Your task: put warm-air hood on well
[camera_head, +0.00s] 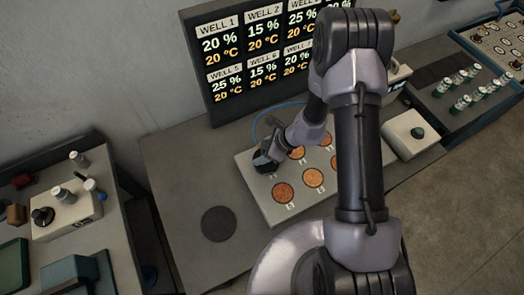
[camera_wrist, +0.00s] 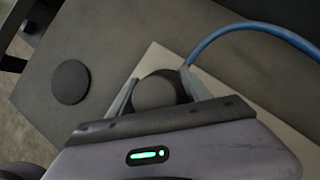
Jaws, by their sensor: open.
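The warm-air hood (camera_head: 262,163) is a dark rounded piece at the upper left corner of the pale well block (camera_head: 257,194). Several round orange wells (camera_head: 283,193) show on the block; the spot under the hood is hidden. In the wrist view the hood (camera_wrist: 155,91) is a dark dome with a blue hose (camera_wrist: 225,32) beside it. My gripper (camera_head: 270,154) is over the hood from above. In the wrist view my gripper (camera_wrist: 160,88) is open, one finger on each side of the hood; I cannot tell whether they touch it.
A screen (camera_head: 262,55) listing well percentages and temperatures stands behind. A dark round pad (camera_head: 217,224) lies on the bare table left of the block. A white box with a dark knob (camera_head: 417,133) stands at right, near several vials (camera_head: 462,102). Another bench is at left.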

